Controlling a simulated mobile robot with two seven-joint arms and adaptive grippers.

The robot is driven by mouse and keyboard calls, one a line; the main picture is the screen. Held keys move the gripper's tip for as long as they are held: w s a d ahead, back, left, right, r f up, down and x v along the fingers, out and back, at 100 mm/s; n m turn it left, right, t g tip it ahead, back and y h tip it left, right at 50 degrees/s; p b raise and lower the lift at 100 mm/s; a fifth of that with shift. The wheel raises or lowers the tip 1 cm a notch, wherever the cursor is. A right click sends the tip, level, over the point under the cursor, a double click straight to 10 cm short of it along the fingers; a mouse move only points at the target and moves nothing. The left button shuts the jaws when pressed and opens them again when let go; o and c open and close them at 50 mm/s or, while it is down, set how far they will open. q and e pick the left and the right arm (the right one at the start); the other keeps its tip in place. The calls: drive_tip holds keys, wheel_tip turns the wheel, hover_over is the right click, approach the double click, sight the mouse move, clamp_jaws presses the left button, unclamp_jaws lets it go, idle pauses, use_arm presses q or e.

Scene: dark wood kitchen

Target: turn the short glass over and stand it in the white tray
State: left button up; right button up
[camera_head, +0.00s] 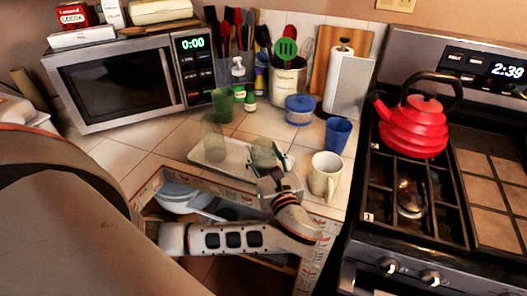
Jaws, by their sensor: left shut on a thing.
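The white tray (236,151) lies on the tiled counter near its front edge. My left gripper (268,166) is over the right part of the tray, shut on a see-through, greenish short glass (262,154). The fingers cover part of the glass, and I cannot tell which way up it is or whether it touches the tray. A taller clear glass (212,138) stands at the left end of the tray. My right gripper is not in view.
A cream mug (325,176) stands close to the right of my gripper. Behind are a blue cup (338,135), a blue lidded bowl (299,109) and a green cup (222,105). A microwave (125,85) is at left, a red kettle (413,127) on the stove at right.

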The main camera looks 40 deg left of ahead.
use_arm(q)
drive_tip(key=o, duration=1.5)
drive_tip(key=shift+c, duration=0.2)
drive_tip(key=v, duration=1.2)
drive_tip(key=shift+d, duration=0.1)
